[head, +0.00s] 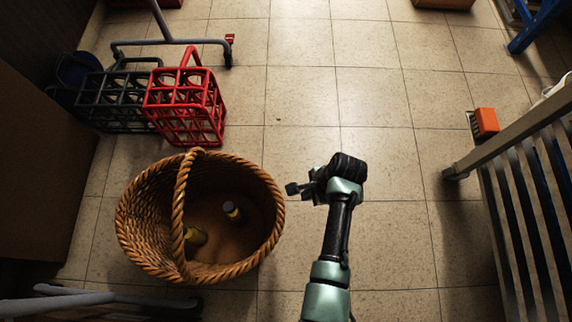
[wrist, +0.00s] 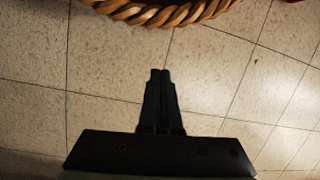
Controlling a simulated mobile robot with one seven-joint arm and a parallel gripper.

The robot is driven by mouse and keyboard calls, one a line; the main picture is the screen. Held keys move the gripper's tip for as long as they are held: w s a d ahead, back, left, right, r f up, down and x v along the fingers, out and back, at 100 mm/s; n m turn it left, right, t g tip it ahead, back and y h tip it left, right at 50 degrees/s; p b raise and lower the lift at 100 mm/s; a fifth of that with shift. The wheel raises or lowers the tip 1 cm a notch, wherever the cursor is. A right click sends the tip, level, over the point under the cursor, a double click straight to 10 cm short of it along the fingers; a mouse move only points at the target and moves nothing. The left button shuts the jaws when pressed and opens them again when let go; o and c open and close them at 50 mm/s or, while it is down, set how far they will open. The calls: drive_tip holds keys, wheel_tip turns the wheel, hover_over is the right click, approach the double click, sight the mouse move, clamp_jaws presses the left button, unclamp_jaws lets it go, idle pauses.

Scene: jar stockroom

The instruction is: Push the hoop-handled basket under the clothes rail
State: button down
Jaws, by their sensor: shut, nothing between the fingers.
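The hoop-handled basket (head: 140,220) is a brown wicker basket upright on the tiled floor, left of centre in the head view. Its twisted hoop (head: 181,205) arches over the opening, and two small dark-and-yellow items lie inside. My gripper (head: 291,188) is shut and empty, just right of the basket's rim, with a small gap. In the wrist view the closed fingers (wrist: 160,73) point at the basket's rim (wrist: 160,14), with bare floor between. Grey tubes with a post and a red-capped caster (head: 170,42) at the upper left look like part of the clothes rail; its top is out of view.
A red bottle crate (head: 186,108) and a dark crate (head: 112,100) stand beyond the basket. Another grey tube (head: 60,303) lies low at the lower left. A slatted bench (head: 530,200) and an orange brush (head: 486,122) are at right. The middle floor is clear.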

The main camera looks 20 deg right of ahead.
drive_tip(key=s+a+f+b, duration=0.1)
drive_tip(key=a+f+b, duration=0.3)
drive_tip(key=f+b, duration=0.1)
drive_tip(key=a+f+b, duration=0.3)
drive_tip(key=f+b, duration=0.2)
drive_tip(key=f, duration=0.3)
drive_tip(key=shift+s+a+m+g+y, duration=0.35)
drive_tip(key=shift+m+g+y, duration=0.05)
drive_tip(key=w+a+p, duration=0.1)
drive_tip(key=w+a, duration=0.2)
drive_tip(key=a, duration=0.9)
drive_tip(key=w+a+p, duration=0.1)
drive_tip(key=w+a, duration=0.2)
drive_tip(key=a, duration=1)
drive_tip(key=shift+p, duration=0.3)
drive_tip(key=shift+d, duration=0.15)
